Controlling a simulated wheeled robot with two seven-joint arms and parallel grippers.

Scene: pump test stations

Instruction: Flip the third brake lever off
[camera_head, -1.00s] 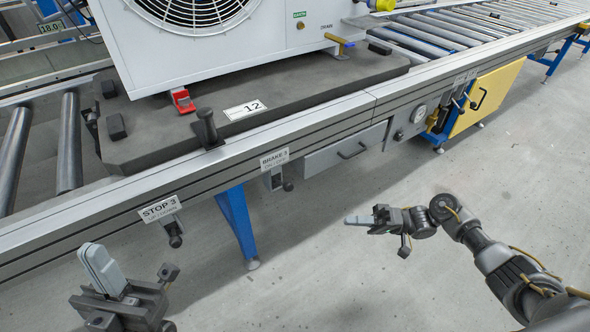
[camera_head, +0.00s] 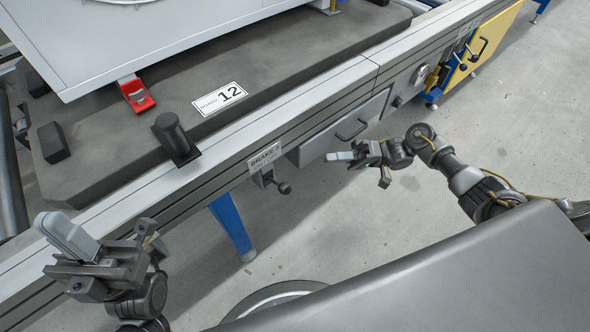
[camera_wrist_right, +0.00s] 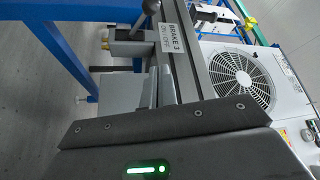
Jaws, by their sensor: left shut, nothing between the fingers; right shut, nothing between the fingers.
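The brake 3 lever (camera_head: 284,187) is a short dark lever with a round knob, sticking out below the white BRAKE 3 label (camera_head: 264,158) on the conveyor's side rail. The label also shows in the right wrist view (camera_wrist_right: 168,42), with a dark lever (camera_wrist_right: 150,7) at the top edge beside it. I cannot tell its on or off position. My right gripper (camera_head: 338,156) is shut and empty, to the right of the lever and apart from it, fingers pointing left. Its fingers (camera_wrist_right: 152,88) show in the wrist view. My left gripper (camera_head: 66,236) is shut and empty at the far left.
A grey pallet (camera_head: 100,135) marked 12 carries a white fan unit (camera_head: 190,25) on the conveyor. A black post (camera_head: 175,138) rises by the rail (camera_head: 330,92). A grey drawer (camera_head: 345,128) hangs near my right gripper. A blue leg (camera_head: 231,226) stands below. The floor in front is clear.

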